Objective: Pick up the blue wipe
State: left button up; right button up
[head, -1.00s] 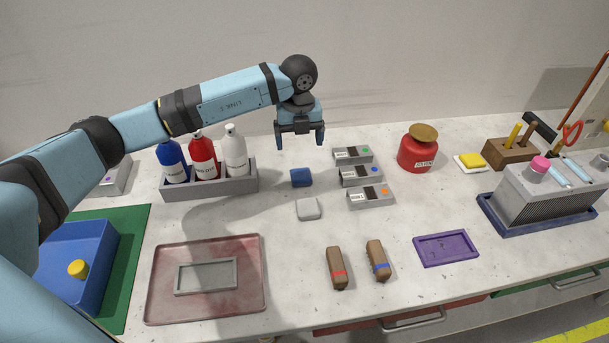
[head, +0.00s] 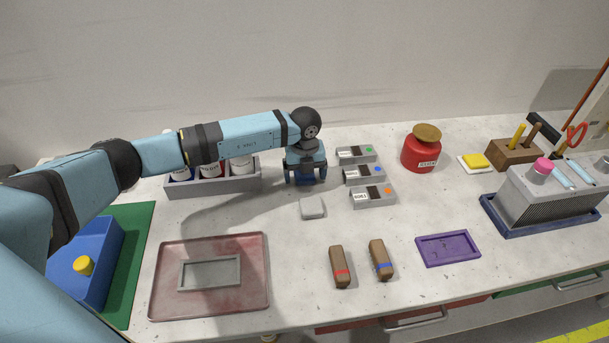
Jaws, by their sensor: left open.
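The blue wipe (head: 307,182) is a small dark blue pad on the worktop, mostly hidden under my left gripper. My left gripper (head: 306,183) points down over it, with a dark finger on each side of the wipe. The fingers are open; whether they touch the wipe I cannot tell. A white-grey wipe (head: 312,207) lies just in front, apart from the gripper. My right gripper does not show.
Three grey labelled blocks (head: 372,196) stand close to the right of the gripper. A grey bottle rack (head: 220,184) stands left, partly behind my arm. A red can (head: 420,155) stands further right. Two brown-handled brushes (head: 340,266) and a red tray (head: 208,306) lie in front.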

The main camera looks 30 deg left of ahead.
pick_arm(q)
jog(key=shift+c, duration=0.2)
jog(key=c, duration=1)
jog(key=shift+o, duration=0.2)
notch_tip(320, 180, up, 20)
jog(key=shift+o, duration=0.8)
jog(key=shift+c, duration=0.4)
